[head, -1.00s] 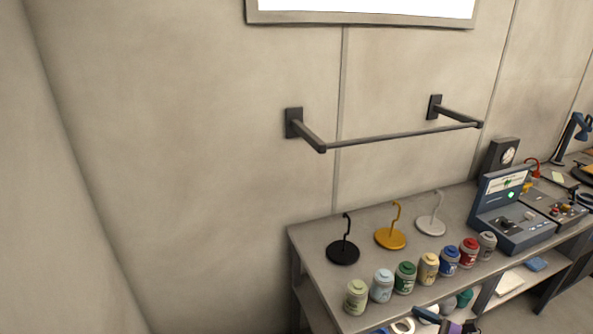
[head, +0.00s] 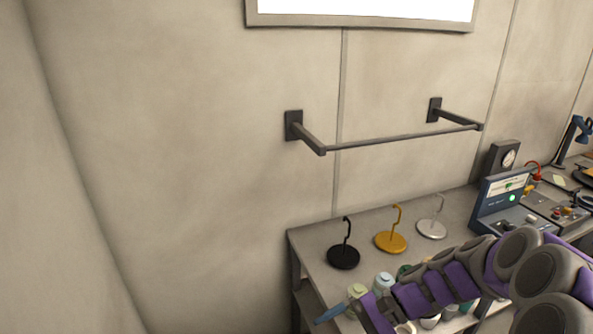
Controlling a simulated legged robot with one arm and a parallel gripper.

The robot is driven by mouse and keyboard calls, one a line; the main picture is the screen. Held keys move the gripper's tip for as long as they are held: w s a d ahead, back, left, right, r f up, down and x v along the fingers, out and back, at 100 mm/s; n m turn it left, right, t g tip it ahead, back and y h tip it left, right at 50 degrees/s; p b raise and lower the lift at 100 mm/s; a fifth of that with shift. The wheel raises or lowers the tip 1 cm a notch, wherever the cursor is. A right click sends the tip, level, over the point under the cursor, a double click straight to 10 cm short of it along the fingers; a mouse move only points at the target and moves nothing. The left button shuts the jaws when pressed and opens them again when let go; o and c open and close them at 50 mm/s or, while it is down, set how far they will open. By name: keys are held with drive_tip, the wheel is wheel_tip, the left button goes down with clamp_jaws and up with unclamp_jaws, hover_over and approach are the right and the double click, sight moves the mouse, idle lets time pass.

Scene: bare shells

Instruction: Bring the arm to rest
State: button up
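My arm, purple and grey, reaches in from the lower right and across the front of the workbench (head: 312,252). My gripper (head: 330,313) is at its left end, low in the head view, beside the bench's front left corner. One narrow blue part of it shows, pointing left. I cannot tell whether it is open or shut, and no held thing shows. The arm hides most of the row of jars; a pale green jar (head: 356,291) and a light blue jar (head: 385,280) still show in part.
A black hook stand (head: 343,257), a yellow one (head: 391,242) and a white one (head: 431,229) stand on the bench. A dark rail (head: 400,138) juts from the wall above. A blue instrument box (head: 495,208) stands to the right. The floor area left of the bench looks clear.

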drive_tip(key=s+a+r+n+g+h, duration=0.1)
drive_tip(key=s+a+r+n+h, duration=0.15)
drive_tip(key=s+n+h, duration=0.6)
drive_tip(key=s+d+t+h, duration=0.1)
drive_tip(key=s+d+h, duration=0.1)
drive_tip(key=s, duration=0.4)
drive_tip(key=s+d+f+t+h+b, duration=0.1)
drive_tip(key=s+d, duration=0.4)
drive_tip(key=s, duration=0.2)
drive_tip(key=shift+d+h, duration=0.25)
drive_tip(key=shift+h, duration=0.1)
